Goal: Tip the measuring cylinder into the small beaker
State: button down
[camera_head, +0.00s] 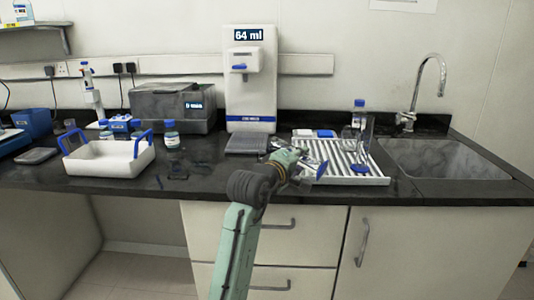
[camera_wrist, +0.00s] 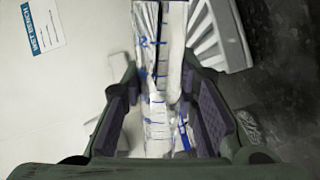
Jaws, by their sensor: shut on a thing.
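My gripper (camera_head: 292,157) is shut on a clear measuring cylinder with a blue foot (camera_head: 321,170). The cylinder is tilted well over, with its foot out to the right over the white ribbed rack. In the wrist view, the cylinder with blue graduation marks (camera_wrist: 157,75) lies between the jaws of my gripper (camera_wrist: 160,115). I cannot clearly make out the small beaker in the head view; my arm and gripper cover part of the counter. A faint clear outline (camera_wrist: 248,126) shows on the dark counter in the wrist view, but I cannot tell what it is.
The white ribbed rack (camera_head: 376,180) holds another clear vessel with a blue base (camera_head: 360,167) and a blue-capped bottle (camera_head: 359,104). A dispenser reading 64 ml (camera_head: 250,85) stands behind my gripper. A white tray (camera_head: 110,160) is left; a sink (camera_head: 450,160) is right.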

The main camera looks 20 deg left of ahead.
jog(key=shift+a+r+n+p, duration=0.2)
jog(key=shift+r+n+p, duration=0.2)
jog(key=shift+r+n, duration=0.1)
dwell(0.4)
jog(key=shift+w+r+n+h+p, duration=0.1)
jog(key=shift+r+n+h+p, duration=0.3)
jog(key=shift+p, duration=0.75)
jog(key=shift+d+r+p, duration=0.15)
jog(key=shift+d+p, duration=0.1)
jog(key=shift+p, duration=0.15)
jog(key=shift+a+r+n+p, duration=0.1)
jog(key=shift+r+n+p, duration=0.7)
jog(key=shift+p, duration=0.8)
jog(key=shift+d+n, duration=0.2)
jog(key=shift+n, duration=0.2)
jog(key=shift+r, duration=0.2)
